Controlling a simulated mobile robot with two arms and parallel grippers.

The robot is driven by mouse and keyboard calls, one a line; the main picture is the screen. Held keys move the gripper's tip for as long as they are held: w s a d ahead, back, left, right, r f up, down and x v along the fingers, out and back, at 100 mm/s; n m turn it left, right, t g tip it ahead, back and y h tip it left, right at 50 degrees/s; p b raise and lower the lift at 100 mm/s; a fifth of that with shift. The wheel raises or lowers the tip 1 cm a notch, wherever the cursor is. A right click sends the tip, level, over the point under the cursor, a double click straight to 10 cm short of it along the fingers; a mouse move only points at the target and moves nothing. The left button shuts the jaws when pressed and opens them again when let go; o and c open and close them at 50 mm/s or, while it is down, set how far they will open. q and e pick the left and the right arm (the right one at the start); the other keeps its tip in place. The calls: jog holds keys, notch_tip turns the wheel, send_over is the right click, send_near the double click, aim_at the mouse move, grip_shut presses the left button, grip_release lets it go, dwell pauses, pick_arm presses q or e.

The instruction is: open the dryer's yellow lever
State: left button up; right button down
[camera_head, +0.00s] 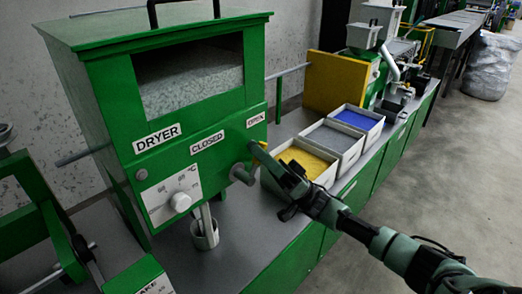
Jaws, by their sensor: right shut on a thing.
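The green dryer (110,95) stands at the left of the head view, with a window full of pale granules. Its front has the labels DRYER, CLOSED (207,143) and OPEN (256,120). A round pivot (240,174) sits low on the front's right side. The yellow lever (255,161) is small and mostly hidden by my gripper; its end lies below the OPEN label. My right gripper (266,162) reaches in from the lower right and is shut on the lever. My left gripper is not in view.
Trays of yellow (303,162), grey (330,138) and blue (355,119) granules stand in a row behind my right gripper. A yellow panel (335,82) rises behind the trays. The counter's front and the floor at right are clear.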

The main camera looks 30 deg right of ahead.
jog(key=shift+m+t, duration=0.5)
jog(key=c, duration=1.5)
grip_release()
jog(key=shift+d+f, duration=0.1)
jog(key=shift+c, duration=0.2)
notch_tip(320, 180, up, 20)
